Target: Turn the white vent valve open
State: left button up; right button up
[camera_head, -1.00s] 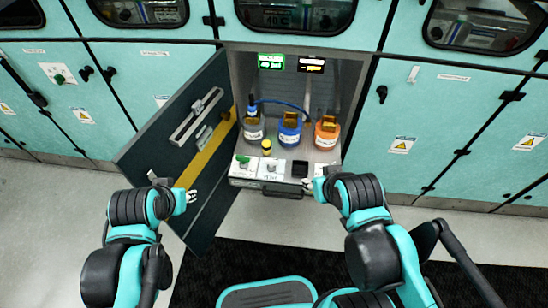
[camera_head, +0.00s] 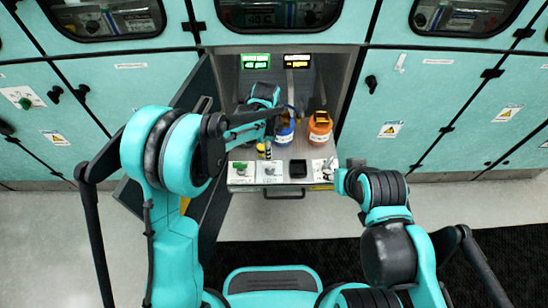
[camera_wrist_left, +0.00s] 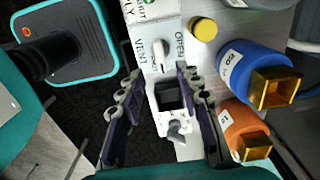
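The white vent valve (camera_wrist_left: 164,52) has a white lever handle on a panel between the words VENT and OPEN in the left wrist view. In the head view, the vent valve (camera_head: 269,170) sits on the front ledge of the open cabinet. My left gripper (camera_wrist_left: 158,78) is open and empty above the ledge, its two fingers spread to either side of the panel. The valve shows just beyond the fingertips; I cannot tell whether they touch it. My right gripper (camera_head: 338,181) is at the ledge's right front corner, and its fingers are too small to read.
A blue bottle (camera_wrist_left: 250,75) and an orange bottle (camera_wrist_left: 247,130) stand behind the ledge. A yellow cap (camera_wrist_left: 203,29), a black square socket (camera_wrist_left: 170,96) and a grey valve (camera_wrist_left: 177,130) are close by. The open cabinet door (camera_head: 207,200) is at the left, partly behind my left arm.

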aim_at(269, 163)
pick_arm(q)
jog(key=shift+d+f, duration=0.2)
jog(key=shift+f, duration=0.25)
notch_tip(269, 163, down, 7)
jog(key=b, duration=0.3)
jog(key=shift+f, duration=0.2)
grip_shut()
